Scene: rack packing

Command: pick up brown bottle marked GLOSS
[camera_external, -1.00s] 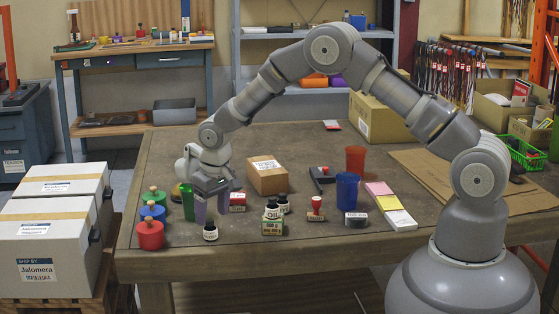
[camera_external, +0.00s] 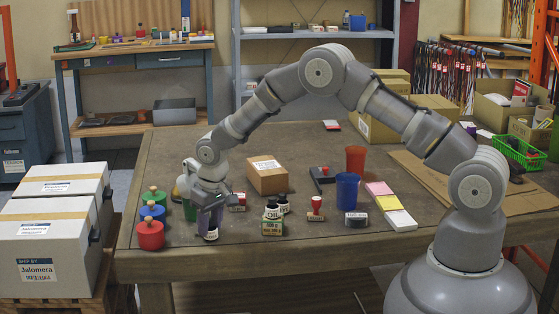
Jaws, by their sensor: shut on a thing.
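My gripper (camera_external: 208,219), with purple fingers, is low over the near left part of the table, shut around the upper part of a small dark bottle with a pale label (camera_external: 211,236). The bottle's cap is hidden by the fingers, and its lettering is too small to read as GLOSS. It stands upright; I cannot tell whether its base touches the table. Other small dark-capped bottles (camera_external: 282,204) stand to the right, behind a box with a green label (camera_external: 272,228).
Red (camera_external: 150,235), blue and green knobbed weights stand close on the left, with a green cup behind my gripper. A cardboard box (camera_external: 267,177), a stamp (camera_external: 315,209) and a blue cup (camera_external: 347,191) lie to the right. The table's front strip is clear.

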